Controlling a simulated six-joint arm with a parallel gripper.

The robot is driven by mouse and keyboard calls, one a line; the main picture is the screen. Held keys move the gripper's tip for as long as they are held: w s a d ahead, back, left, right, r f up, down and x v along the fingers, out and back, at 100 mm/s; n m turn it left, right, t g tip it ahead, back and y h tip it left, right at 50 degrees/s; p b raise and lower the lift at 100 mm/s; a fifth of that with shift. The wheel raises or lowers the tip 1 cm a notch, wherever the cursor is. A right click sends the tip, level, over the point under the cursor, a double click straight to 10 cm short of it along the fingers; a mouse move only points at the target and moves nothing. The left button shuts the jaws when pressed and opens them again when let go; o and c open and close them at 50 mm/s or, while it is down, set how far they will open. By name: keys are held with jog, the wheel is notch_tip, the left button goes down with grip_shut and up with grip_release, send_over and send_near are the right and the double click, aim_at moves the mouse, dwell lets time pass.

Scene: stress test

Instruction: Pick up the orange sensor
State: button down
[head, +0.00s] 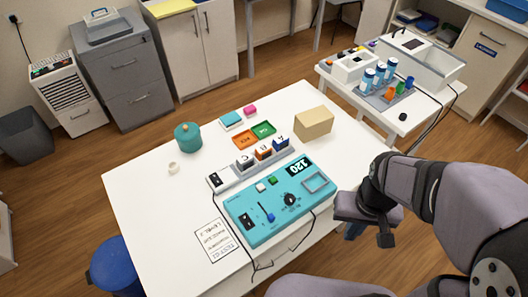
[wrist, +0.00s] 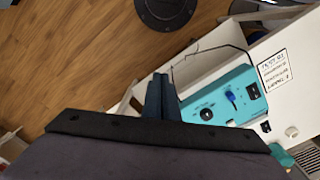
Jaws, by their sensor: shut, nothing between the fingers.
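The likely orange sensor (head: 264,154) is a small block with orange on it and a dark letter face. It stands between two similar blocks, one greyish (head: 246,163) and one blue (head: 280,145), on a long white holder (head: 221,181) behind the turquoise control box (head: 242,208). My gripper (wrist: 161,82) shows in the wrist view with its dark blue fingers together and nothing between them. In the head view the fingers (head: 355,230) are partly hidden by my wrist, right of the table edge. They are apart from the blocks. I cannot make out the sensor in the wrist view.
Flat orange (head: 245,140) and green (head: 263,130) trays lie behind the blocks. A tan box (head: 313,123), a teal pot (head: 188,137) and a white ring (head: 173,168) stand around them. A cable hangs over the front edge. The table's left side is clear.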

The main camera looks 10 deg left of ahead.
jog(key=c, duration=1.3)
grip_release()
